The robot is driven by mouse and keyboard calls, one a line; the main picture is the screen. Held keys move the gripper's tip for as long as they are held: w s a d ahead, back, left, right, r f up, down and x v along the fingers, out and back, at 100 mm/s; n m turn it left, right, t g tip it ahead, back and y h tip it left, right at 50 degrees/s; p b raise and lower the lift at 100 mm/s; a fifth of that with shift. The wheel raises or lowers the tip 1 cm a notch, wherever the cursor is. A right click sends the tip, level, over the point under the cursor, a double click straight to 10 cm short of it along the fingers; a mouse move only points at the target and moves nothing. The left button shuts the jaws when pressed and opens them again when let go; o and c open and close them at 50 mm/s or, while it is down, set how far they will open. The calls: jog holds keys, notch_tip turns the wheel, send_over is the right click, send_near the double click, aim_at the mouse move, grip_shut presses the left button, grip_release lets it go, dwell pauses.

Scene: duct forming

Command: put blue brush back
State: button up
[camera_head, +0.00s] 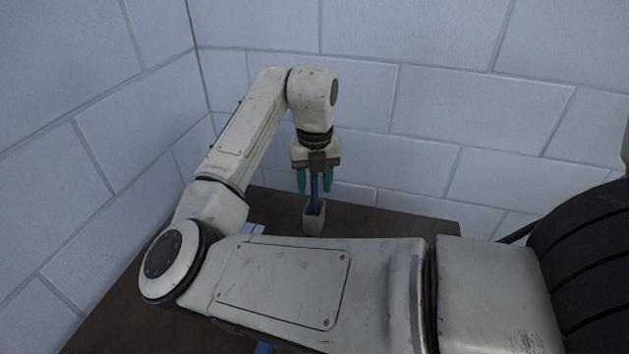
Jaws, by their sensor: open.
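A blue brush (315,190) stands upright in a small light-grey square holder (314,219) on the dark table. Its lower end is hidden inside the holder. My gripper (315,185) points down above the holder, with its green fingers on either side of the brush's upper part. The fingers are open, and a gap shows between them and the brush. The top of the brush is hidden at the gripper's palm.
The dark brown table (400,223) stands against a pale block wall (440,110), near a corner. A light-blue item (253,229) lies left of the holder, partly hidden by my arm. A blue thing (263,348) shows at the bottom edge. Bare table lies right of the holder.

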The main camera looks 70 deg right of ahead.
notch_tip(320, 180, up, 12)
jog(key=shift+r, duration=0.2)
dwell(0.4)
jog(key=shift+s, duration=0.1)
